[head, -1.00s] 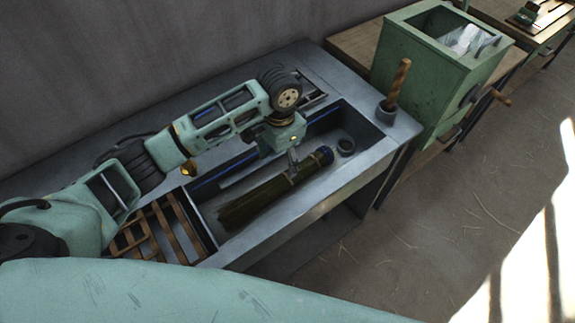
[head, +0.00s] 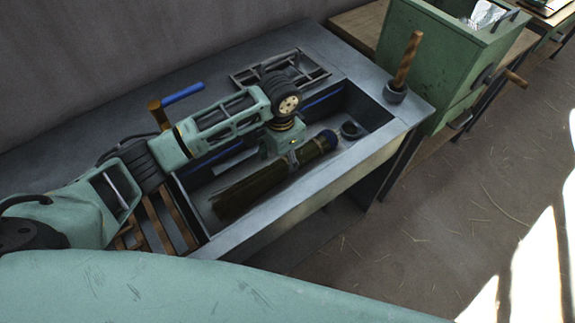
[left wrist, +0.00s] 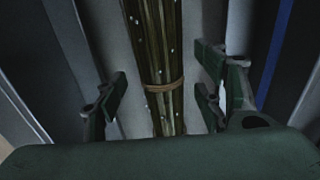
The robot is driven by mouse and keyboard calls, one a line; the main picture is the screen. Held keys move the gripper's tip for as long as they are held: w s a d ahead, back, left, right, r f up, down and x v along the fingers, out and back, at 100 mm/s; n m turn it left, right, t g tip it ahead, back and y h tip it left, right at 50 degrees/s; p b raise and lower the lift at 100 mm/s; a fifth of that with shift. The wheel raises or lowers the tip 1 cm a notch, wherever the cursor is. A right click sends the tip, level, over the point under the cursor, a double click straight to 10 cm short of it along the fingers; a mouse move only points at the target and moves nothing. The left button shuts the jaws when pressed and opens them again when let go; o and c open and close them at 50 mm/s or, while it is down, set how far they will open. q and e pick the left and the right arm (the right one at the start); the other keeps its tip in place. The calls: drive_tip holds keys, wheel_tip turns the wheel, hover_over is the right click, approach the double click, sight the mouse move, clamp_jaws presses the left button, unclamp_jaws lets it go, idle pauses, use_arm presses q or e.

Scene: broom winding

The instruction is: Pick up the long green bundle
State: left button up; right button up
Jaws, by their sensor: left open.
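The long green bundle (head: 250,190) lies in the trough of the grey bench, with a dark blue cap or band at its far right end. In the left wrist view the bundle (left wrist: 158,60) runs up the middle, with a tan tie around it. My left gripper (head: 292,160) is over the bundle toward its blue end. In the left wrist view its open fingers (left wrist: 160,98) stand on both sides of the bundle, apart from it. The right gripper is not in view.
The trough's front wall (head: 300,205) runs close beside the bundle. A wooden handle (head: 408,62) stands in a cup at the bench corner. A wooden slatted rack (head: 165,222) is at the left.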

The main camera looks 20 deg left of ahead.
use_arm(q)
wheel_tip(320, 180, down, 4)
drive_tip(key=shift+w+f, duration=0.1)
drive_tip(key=shift+f, duration=0.15)
drive_tip(key=shift+c, duration=0.2)
drive_tip(key=c, duration=1.3)
wheel_tip(320, 180, up, 10)
drive_tip(key=shift+r+p, duration=0.45)
drive_tip(key=shift+r, duration=0.05)
wheel_tip(320, 180, up, 7)
drive_tip(key=p, duration=0.6)
hover_over(282, 164)
drive_tip(key=s+a+r+n+b, duration=0.1)
drive_tip(key=s+n+b, duration=0.1)
drive_tip(key=s, duration=0.2)
drive_tip(key=s+a+r+n+b, duration=0.1)
drive_tip(key=s+r+n+b, duration=0.1)
drive_tip(key=s, duration=0.3)
drive_tip(key=s+a+r+n+b, duration=0.1)
drive_tip(key=s+r+n+b, duration=0.1)
drive_tip(key=s, duration=0.3)
drive_tip(key=shift+a+r+n+b, duration=0.2)
drive_tip(key=shift+a+n+b, duration=0.2)
drive_tip(key=shift+n, duration=0.3)
